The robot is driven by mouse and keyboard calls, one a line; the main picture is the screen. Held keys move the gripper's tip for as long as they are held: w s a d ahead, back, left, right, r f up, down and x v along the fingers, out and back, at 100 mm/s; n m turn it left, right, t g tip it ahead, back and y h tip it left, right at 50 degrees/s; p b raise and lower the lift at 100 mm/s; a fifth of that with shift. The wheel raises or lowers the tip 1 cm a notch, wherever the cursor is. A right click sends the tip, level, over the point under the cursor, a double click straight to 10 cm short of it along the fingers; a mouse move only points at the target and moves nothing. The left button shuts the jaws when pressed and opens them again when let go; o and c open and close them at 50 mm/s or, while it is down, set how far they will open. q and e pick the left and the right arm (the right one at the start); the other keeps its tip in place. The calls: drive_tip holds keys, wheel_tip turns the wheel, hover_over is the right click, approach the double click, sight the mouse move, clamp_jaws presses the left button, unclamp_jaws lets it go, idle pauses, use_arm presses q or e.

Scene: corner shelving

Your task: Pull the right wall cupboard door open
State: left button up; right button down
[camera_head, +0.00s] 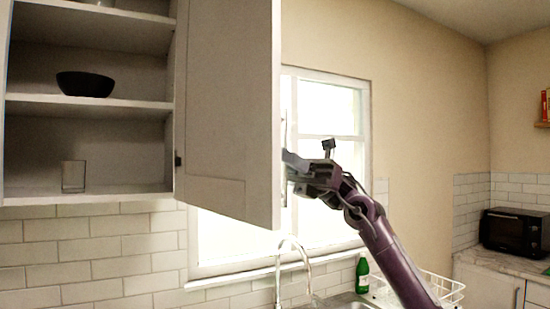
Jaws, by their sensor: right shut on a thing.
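The right wall cupboard door (228,110) is a pale panel at the upper middle. It stands well open, swung out from the cupboard (90,188), whose shelves show to its left. My right gripper (290,165) is at the door's free edge, with its arm coming in from the lower right. It is shut on the door's handle, which is mostly hidden behind the door edge and the fingers. My left gripper is not in view.
A dark bowl (85,84) and a clear glass (73,176) stand on the cupboard shelves. Below are a tap (293,245), a green bottle (362,276) and a white dish rack (447,287). A window is behind my gripper. A black oven (512,232) stands at the far right.

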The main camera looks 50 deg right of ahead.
drive_tip(key=shift+d, duration=0.4)
drive_tip(key=shift+r, duration=0.1)
drive_tip(key=c, duration=1.5)
unclamp_jaws()
drive_tip(key=shift+a, duration=0.15)
drive_tip(key=v, duration=0.7)
drive_tip(key=shift+d, duration=0.35)
drive_tip(key=shift+f, duration=0.25)
